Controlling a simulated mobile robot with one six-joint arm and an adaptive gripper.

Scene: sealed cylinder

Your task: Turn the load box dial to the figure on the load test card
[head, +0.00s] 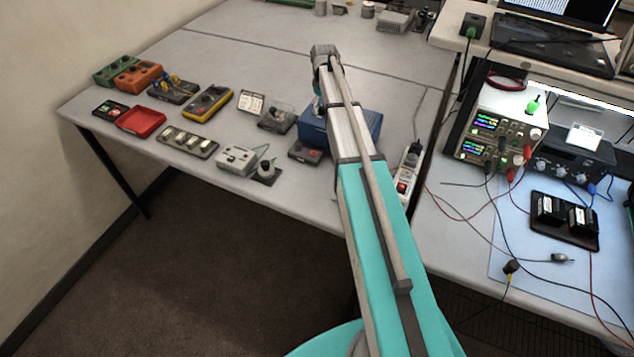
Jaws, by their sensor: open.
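A black box (572,160) with knobs on its front stands on the right bench, beside the power supply. It looks like the load box, but its dial setting is too small to read. A small white card (584,137) stands at the top of this box. Another white card (252,102) with printed lines stands among the devices on the left table. I cannot tell which is the load test card, and neither figure is legible. My arm reaches up over the left table and bends down at its far end. My gripper is hidden behind the arm.
A power supply (502,125) with lit displays has cables trailing over the right bench. A black twin-block holder (565,220) lies in front. A laptop (555,40) sits on the shelf above. Small devices, a red tray (140,121) and a blue box (362,122) occupy the left table.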

